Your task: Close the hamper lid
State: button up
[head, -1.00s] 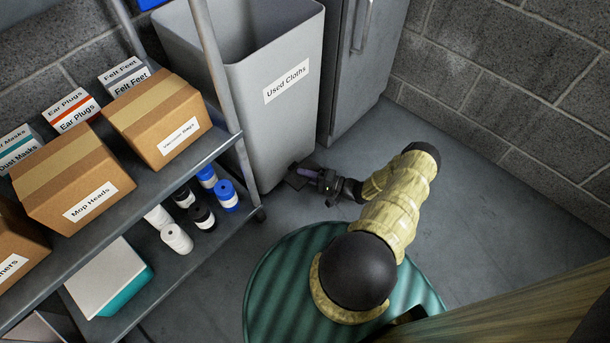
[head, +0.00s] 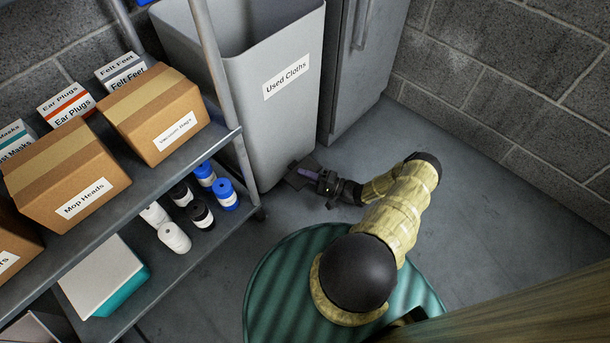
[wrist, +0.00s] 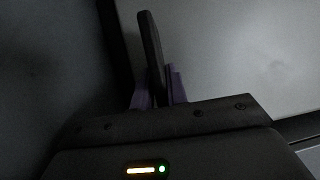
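The hamper (head: 276,125) is a tall grey bin labelled "Used Cloths" at the upper middle of the head view. Its top is open and I see into its dark inside. I cannot make out the lid in these frames. My gripper (head: 303,174) is low down, by the foot of the hamper's front right corner. In the wrist view my gripper (wrist: 153,60) shows dark and purple finger parts close together with no clear gap, and the pale hamper wall (wrist: 230,50) fills the right side. I cannot tell whether the fingers touch the hamper.
A metal shelf (head: 150,195) with boxes and bottles stands at left, close to the hamper. A grey cabinet (head: 357,70) stands right behind the hamper. Block walls (head: 510,70) close off the back. Bare floor (head: 475,215) lies to the right.

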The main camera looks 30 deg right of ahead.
jog(key=o, duration=0.3)
